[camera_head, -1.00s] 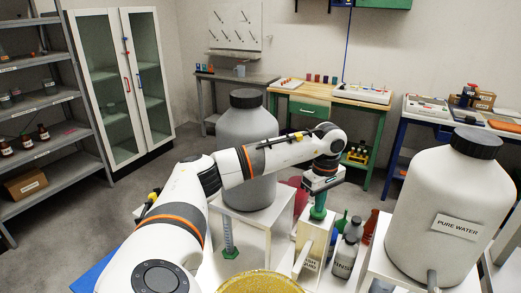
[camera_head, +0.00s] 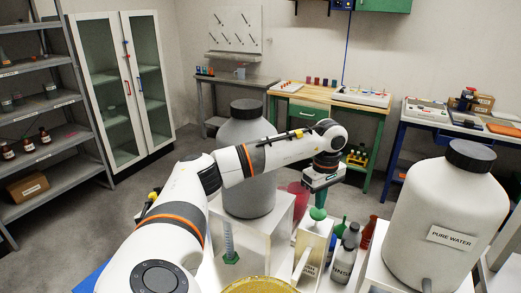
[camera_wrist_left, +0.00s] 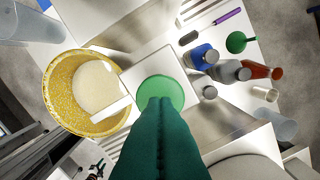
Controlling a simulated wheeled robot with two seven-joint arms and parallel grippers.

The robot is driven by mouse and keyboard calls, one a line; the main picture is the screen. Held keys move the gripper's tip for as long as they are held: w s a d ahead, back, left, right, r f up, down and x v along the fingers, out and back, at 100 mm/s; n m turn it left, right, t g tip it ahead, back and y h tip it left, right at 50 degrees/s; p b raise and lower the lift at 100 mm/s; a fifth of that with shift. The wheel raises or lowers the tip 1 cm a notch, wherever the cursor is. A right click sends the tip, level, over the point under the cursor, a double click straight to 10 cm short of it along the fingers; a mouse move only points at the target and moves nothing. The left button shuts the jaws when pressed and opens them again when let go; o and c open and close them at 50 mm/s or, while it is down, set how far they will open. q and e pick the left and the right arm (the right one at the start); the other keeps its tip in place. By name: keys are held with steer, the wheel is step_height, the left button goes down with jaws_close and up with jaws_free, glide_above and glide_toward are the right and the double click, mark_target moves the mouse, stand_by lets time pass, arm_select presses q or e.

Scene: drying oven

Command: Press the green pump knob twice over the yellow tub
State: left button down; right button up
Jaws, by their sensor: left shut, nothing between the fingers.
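The green pump knob (camera_head: 317,213) tops a white box-shaped bottle (camera_head: 316,238) right of the middle in the head view. My left gripper (camera_head: 318,196) is shut and empty, pointing down just over the knob. In the left wrist view the shut teal fingers (camera_wrist_left: 163,108) overlap the near part of the round green knob (camera_wrist_left: 160,88); I cannot tell whether they touch it. The yellow tub (camera_head: 258,286) is cut off at the bottom of the head view. In the wrist view the tub (camera_wrist_left: 58,84) is left of the knob, with the white spout (camera_wrist_left: 108,110) over it. My right gripper is not in view.
A grey jug (camera_head: 248,150) stands on a white stand behind the arm. A large pure water jug (camera_head: 440,215) stands at right. Small bottles (camera_head: 345,255), a green flask (camera_wrist_left: 238,42) and a red bottle (camera_wrist_left: 258,70) crowd beside the pump. A cylinder (camera_head: 229,240) stands left of it.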

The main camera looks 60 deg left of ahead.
arm_select(q)
steer(key=shift+r, duration=0.1)
stand_by(0.3)
step_height(320, 180, up, 6)
steer(key=p, duration=0.4)
steer(key=shift+p, duration=0.35)
stand_by(0.3)
